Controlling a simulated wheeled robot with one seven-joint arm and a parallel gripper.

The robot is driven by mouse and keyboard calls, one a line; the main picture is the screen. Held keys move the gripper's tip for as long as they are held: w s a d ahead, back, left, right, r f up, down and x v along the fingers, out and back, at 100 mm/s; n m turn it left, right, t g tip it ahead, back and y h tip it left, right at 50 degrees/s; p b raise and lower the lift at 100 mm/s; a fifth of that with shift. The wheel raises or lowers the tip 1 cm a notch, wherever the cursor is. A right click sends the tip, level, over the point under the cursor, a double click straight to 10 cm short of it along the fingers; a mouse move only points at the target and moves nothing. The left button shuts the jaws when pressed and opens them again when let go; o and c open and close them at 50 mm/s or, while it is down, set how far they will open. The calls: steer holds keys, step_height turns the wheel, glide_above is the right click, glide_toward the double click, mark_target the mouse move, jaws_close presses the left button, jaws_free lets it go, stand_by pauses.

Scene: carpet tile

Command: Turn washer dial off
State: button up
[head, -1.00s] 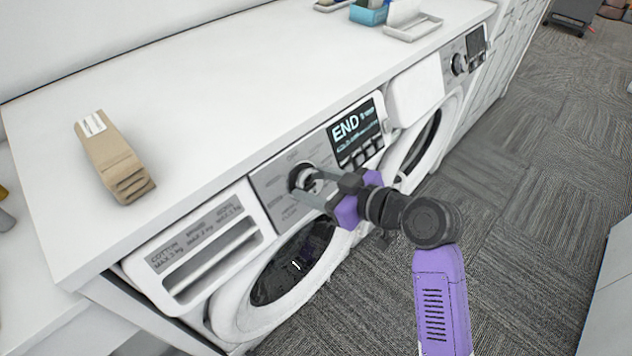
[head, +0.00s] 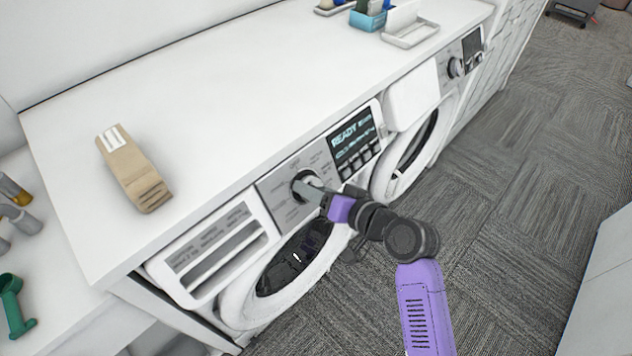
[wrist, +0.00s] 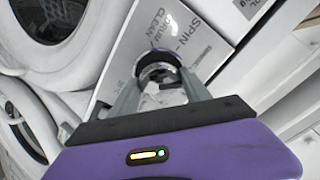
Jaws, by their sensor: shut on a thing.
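The washer dial (head: 301,180) is a dark-ringed round knob on the grey control panel of the near washer (head: 232,312). In the wrist view the dial (wrist: 160,66) sits between my two fingers, with panel lettering around it. My gripper (head: 312,190) is shut on the dial; its fingers partly hide the dial in the head view. The washer's display (head: 352,137) reads READY, with smaller text I cannot read fully.
A second machine with its own dial (head: 456,67) stands further right. The white counter (head: 230,105) above holds a tan packet (head: 133,172) and a blue container (head: 368,19). Open carpet (head: 500,220) lies to the right.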

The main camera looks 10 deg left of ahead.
steer(key=m+p, duration=0.4)
steer(key=shift+r+m+h, duration=0.2)
steer(key=shift+m+h, duration=0.1)
steer(key=shift+f+m+p, duration=0.15)
steer(key=shift+m+p, duration=1)
steer(key=shift+m, duration=0.35)
steer(key=o, duration=1.4)
steer(key=shift+b+v, duration=0.45)
steer(key=shift+v, duration=3.4)
